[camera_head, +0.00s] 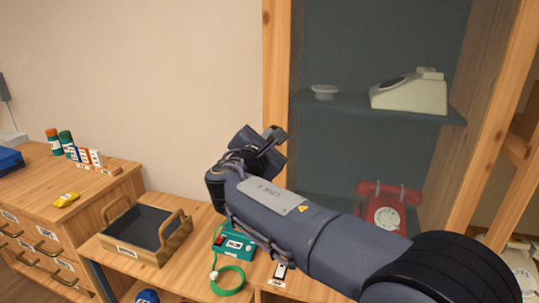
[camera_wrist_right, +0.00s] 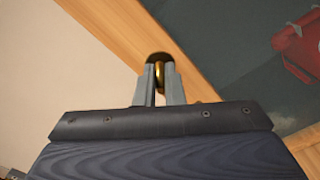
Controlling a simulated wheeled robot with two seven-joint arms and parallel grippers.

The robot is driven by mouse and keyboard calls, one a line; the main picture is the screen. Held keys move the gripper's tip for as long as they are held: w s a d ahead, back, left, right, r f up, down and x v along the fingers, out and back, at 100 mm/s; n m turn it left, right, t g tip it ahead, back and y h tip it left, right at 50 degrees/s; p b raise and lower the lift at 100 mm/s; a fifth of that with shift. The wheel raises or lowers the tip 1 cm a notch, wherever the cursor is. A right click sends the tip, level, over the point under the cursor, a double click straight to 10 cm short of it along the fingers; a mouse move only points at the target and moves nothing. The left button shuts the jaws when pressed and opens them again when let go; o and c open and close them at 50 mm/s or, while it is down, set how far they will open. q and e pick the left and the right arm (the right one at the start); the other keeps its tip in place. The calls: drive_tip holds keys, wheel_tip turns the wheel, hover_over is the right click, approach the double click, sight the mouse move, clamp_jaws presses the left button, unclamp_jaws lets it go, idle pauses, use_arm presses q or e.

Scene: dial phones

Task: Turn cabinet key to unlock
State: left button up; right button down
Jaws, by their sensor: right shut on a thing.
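The cabinet (camera_head: 277,75) has a pale wooden frame around a dark interior. In the right wrist view, a brass key (camera_wrist_right: 158,70) shows between my fingertips, in front of a dark oval spot on the wooden frame (camera_wrist_right: 205,88). My right gripper (camera_wrist_right: 159,84) is shut on the key. In the head view my right gripper (camera_head: 272,136) is at the frame's left upright, and it hides the key and lock there. I cannot tell how far the key is turned. My left gripper is not in view.
A cream dial phone (camera_head: 410,94) and a small grey dish (camera_head: 325,91) stand on the cabinet shelf. A red phone (camera_head: 388,212) sits below.

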drive_tip(key=m+b, duration=0.6)
drive_tip(key=b, duration=0.1)
drive_tip(key=shift+f, duration=0.35)
drive_tip(key=m+b, duration=0.2)
drive_tip(key=m, duration=0.1)
drive_tip(key=shift+r+m+b, duration=0.15)
drive_tip(key=shift+m+b, duration=0.55)
drive_tip(key=shift+m, duration=0.1)
drive_tip(key=c, duration=1.5)
unclamp_jaws()
drive_tip(key=shift+s, duration=0.1)
